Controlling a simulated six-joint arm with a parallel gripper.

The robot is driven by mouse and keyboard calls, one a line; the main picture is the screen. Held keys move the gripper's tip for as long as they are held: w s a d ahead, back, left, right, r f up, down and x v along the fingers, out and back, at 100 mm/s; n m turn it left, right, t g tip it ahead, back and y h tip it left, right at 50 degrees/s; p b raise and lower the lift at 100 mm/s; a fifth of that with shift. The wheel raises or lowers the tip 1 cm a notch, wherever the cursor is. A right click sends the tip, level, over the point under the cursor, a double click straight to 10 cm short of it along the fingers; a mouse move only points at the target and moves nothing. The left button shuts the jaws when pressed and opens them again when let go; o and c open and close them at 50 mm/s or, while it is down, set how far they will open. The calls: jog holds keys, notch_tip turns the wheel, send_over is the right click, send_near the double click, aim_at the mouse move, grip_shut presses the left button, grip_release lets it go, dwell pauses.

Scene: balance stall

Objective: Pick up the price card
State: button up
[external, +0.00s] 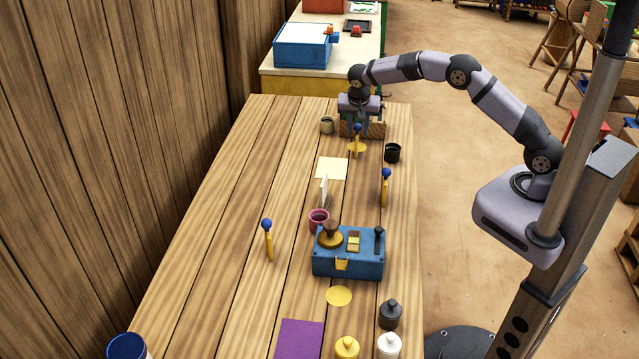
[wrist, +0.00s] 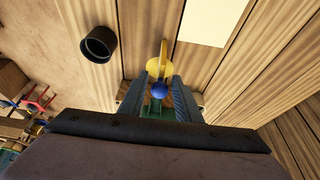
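A small pale upright card (external: 323,190), which looks like the price card, stands near the table's middle, seen almost edge-on. A flat cream sheet (external: 331,168) lies just behind it; the wrist view shows a pale sheet (wrist: 218,18) at the top. My gripper (external: 358,119) is at the far end of the table, away from the card, pointing down. In the wrist view my gripper (wrist: 161,84) has its fingers apart. A blue-knobbed yellow peg (external: 356,142) shows between them in that view (wrist: 159,90); I cannot tell whether they touch it.
A wooden crate (external: 375,131) is by my gripper, with a grey cup (external: 327,126) and black cup (external: 393,153) nearby. A maroon cup (external: 318,216) and blue box (external: 348,265) stand nearer than the card. Other blue-knobbed pegs stand right (external: 386,188) and left (external: 268,240). The left boards are mostly clear.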

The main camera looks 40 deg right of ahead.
aim_at(357, 141)
jog(key=shift+p+x, duration=1.75)
jog(key=shift+x, duration=1.9)
jog(key=shift+a+f, duration=0.1)
jog(key=shift+a, duration=0.1)
grip_shut()
